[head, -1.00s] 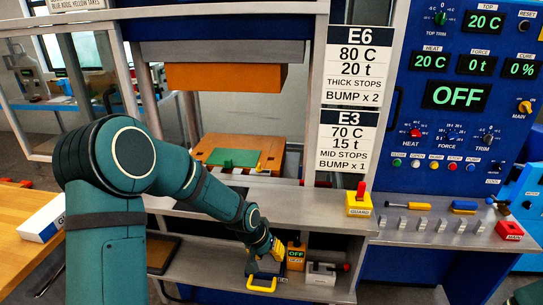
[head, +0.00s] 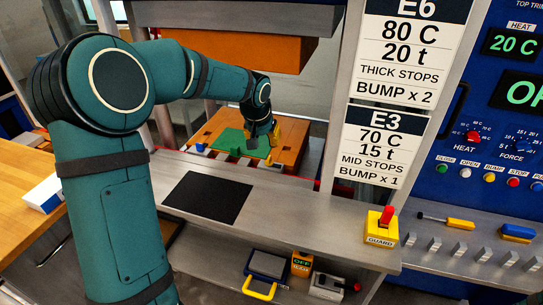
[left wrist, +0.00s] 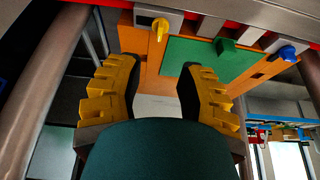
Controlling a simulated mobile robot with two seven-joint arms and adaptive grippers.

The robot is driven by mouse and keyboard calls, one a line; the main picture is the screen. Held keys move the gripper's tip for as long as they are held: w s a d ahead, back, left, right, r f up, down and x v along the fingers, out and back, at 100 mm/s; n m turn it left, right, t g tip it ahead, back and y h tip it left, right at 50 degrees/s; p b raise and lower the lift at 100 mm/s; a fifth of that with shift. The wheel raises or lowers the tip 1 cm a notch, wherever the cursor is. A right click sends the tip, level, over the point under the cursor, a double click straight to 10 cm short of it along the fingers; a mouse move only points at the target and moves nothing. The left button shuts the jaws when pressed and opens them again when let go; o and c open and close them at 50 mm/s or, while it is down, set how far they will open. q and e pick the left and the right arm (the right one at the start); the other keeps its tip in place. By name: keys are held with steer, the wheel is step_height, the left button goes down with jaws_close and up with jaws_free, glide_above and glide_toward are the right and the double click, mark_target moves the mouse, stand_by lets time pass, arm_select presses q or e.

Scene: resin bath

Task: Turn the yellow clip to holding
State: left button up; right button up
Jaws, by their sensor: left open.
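The yellow clip (left wrist: 159,27) is a small yellow lever on a grey block at the edge of an orange-brown board (left wrist: 260,73) that bears a green sheet (left wrist: 185,62). In the head view the clip (head: 268,160) is small, at the board's front right. My left gripper (left wrist: 158,72) is open and empty, with its two yellow-backed fingers spread. In the wrist view the clip shows beyond the fingers, apart from them. In the head view the left gripper (head: 262,136) is over the board, near the clip. My right gripper is not in view.
A green clip (left wrist: 227,46) and a blue clip (left wrist: 288,52) sit along the same edge. An orange block (head: 240,42) hangs above the board. A black mat (head: 208,197) lies on the front ledge. A yellow guard switch (head: 381,225) stands on the right.

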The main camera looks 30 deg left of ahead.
mark_target(269, 158)
arm_select(q)
steer(key=x, duration=1.1)
steer(key=shift+w+f, duration=0.15)
steer(key=shift+w, duration=0.05)
jaws_close()
